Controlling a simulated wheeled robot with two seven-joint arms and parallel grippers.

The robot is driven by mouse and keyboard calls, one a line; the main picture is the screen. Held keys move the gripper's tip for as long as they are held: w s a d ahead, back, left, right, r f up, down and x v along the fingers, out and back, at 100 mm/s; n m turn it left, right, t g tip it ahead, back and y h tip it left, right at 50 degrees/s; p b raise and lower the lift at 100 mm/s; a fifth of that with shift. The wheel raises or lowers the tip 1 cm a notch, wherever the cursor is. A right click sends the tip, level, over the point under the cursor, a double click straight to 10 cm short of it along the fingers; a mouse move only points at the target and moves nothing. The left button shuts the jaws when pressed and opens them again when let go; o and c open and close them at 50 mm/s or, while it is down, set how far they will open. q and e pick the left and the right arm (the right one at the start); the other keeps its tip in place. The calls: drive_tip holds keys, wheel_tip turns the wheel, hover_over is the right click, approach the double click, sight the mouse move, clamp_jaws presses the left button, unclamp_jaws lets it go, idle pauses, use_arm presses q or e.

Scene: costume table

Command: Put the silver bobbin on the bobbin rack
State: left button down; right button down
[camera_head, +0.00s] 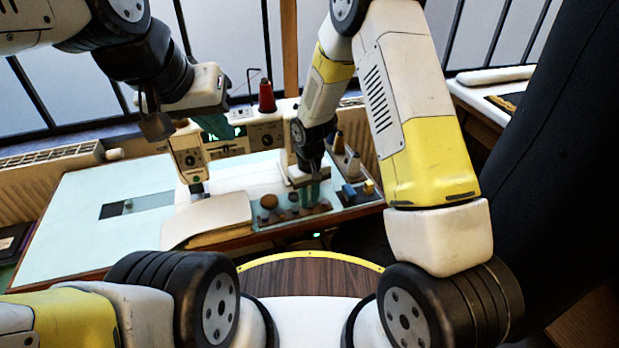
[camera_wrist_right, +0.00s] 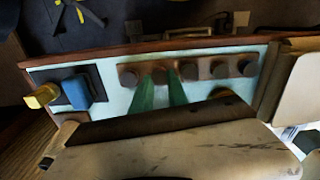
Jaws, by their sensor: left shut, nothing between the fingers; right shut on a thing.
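The bobbin rack (camera_head: 287,215) is a brown bar with several dark round pieces along it, near the table's front edge. It also shows in the right wrist view (camera_wrist_right: 204,71). My right gripper (camera_head: 311,204) points down at the rack, its green fingers close together. In the right wrist view its fingertips (camera_wrist_right: 161,76) flank a small round piece at the rack. I take this to be the silver bobbin (camera_wrist_right: 160,76), though its colour looks dark and its seating is unclear. My left gripper (camera_head: 217,127) is shut and empty above the sewing machine, away from the rack.
The sewing machine (camera_head: 188,155) stands left of the rack. Blue (camera_head: 348,190) and yellow (camera_head: 368,187) items sit on a dark block at the right. A brown round thing (camera_head: 268,201) is just behind the rack.

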sight(309, 203)
drive_tip(key=c, duration=1.2)
unclamp_jaws()
drive_tip(key=shift+r, duration=0.1)
wheel_tip(309, 203, up, 8)
